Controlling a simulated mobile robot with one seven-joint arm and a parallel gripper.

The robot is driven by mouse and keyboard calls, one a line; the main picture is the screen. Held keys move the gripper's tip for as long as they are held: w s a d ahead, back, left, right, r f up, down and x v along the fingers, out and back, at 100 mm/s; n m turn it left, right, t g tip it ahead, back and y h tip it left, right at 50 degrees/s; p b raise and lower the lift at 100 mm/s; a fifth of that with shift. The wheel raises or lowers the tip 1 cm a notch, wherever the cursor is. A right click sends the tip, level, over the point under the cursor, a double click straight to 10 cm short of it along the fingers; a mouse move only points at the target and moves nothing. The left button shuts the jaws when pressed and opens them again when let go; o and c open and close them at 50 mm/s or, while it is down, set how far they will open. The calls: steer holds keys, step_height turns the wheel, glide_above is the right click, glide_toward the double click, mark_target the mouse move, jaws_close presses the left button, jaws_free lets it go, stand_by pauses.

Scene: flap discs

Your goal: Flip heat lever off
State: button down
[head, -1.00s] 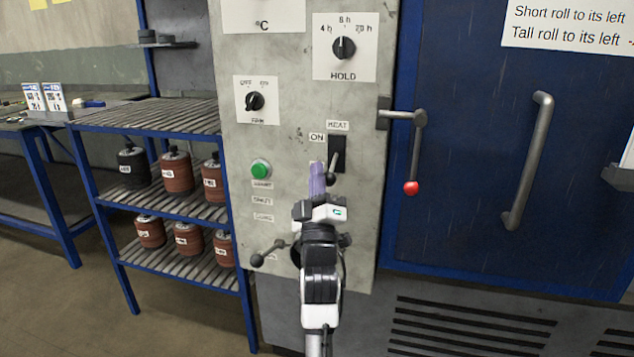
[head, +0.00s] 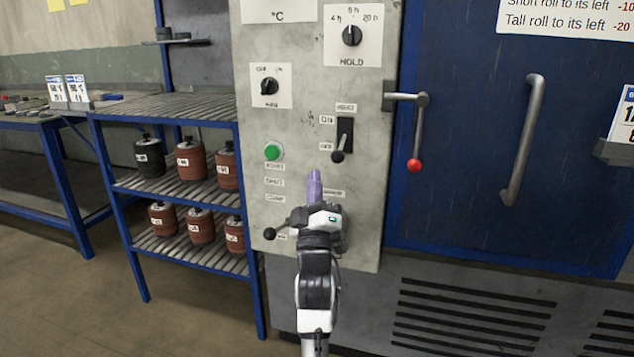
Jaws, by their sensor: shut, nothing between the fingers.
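The heat lever (head: 338,156) is a dark handle with a round black knob on the grey control panel (head: 300,200). It comes out of a black slot (head: 345,130) under a HEAT label, between ON above and OFF below. The lever points down, its knob beside the OFF label (head: 325,146). My gripper (head: 314,180) has purple fingers and is shut and empty. It shows below and a little left of the knob, apart from it in the picture. Its depth from the panel is hard to tell.
A green button (head: 273,151) is left of the lever, and a black-knobbed lever (head: 271,233) sits lower left. A red-knobbed door latch (head: 415,135) is to the right. A blue shelf rack (head: 180,192) with rolls stands left. Fan (head: 269,86) and hold (head: 352,35) dials are above.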

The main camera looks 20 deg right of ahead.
steer(key=shift+s+a+f, duration=0.15)
steer(key=shift+s+f, duration=0.3)
steer(key=shift+f, duration=0.25)
